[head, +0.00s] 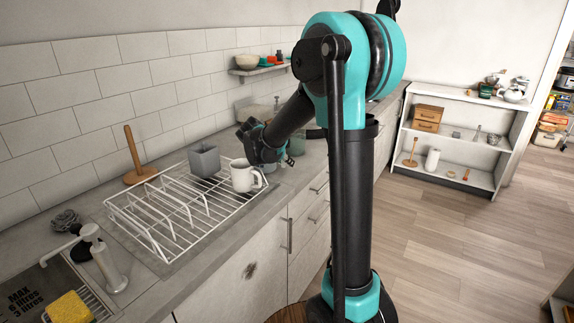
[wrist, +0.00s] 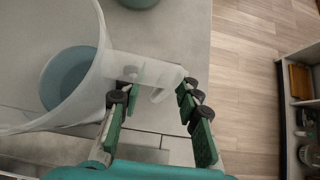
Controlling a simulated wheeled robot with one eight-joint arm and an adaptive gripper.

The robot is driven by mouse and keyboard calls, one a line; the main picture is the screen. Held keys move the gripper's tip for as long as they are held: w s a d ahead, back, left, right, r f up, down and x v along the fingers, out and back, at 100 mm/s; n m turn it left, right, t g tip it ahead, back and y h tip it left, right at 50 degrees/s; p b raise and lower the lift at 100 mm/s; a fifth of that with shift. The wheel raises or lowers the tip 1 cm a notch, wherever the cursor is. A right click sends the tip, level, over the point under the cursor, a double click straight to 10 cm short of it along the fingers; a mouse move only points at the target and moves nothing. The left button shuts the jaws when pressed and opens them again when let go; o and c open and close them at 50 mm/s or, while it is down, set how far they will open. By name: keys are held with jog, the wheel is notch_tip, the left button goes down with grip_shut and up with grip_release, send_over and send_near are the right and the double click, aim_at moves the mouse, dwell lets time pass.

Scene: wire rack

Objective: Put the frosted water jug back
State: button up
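The frosted water jug (wrist: 30,112) fills the left of the wrist view, seen close from above. It is pale and translucent, with a blue-grey round shape showing inside or through it. Its handle (wrist: 145,70) reaches right, across the gap between my fingertips. My gripper (wrist: 158,97) is open, with its two green-padded fingers apart on either side of the handle's end. In the head view my gripper (head: 258,148) is low over the counter, behind the white mug. I cannot clearly make out the jug there; my arm and the mug cover that area.
A white wire rack (head: 165,222) on the counter holds a grey square cup (head: 204,160) and a white mug (head: 242,176). A wooden paper-roll stand (head: 137,155) is behind it. A glass jar (head: 296,143) stands right of my gripper. The rack's middle is largely bare.

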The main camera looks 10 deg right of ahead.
jog(key=v, duration=1)
jog(key=s+d+f+m, duration=0.1)
jog(key=s+f+m, duration=0.1)
jog(key=s+d+f+m+y, duration=0.1)
jog(key=s+m, duration=0.1)
jog(key=s+d+f+m+g, duration=0.1)
jog(key=s+d+f+m, duration=0.1)
jog(key=shift+s+f+m, duration=0.3)
jog(key=shift+s, duration=0.05)
jog(key=s+f+m+y, duration=0.2)
jog(key=s+f+m, duration=0.5)
jog(key=s+m, duration=0.3)
jog(key=s+d+f+m+g+y, duration=0.1)
jog(key=s+f+m+y, duration=0.2)
jog(key=s+f+m, duration=0.4)
jog(key=s+m, duration=0.3)
jog(key=shift+s, duration=0.25)
jog(key=shift+r, duration=0.1)
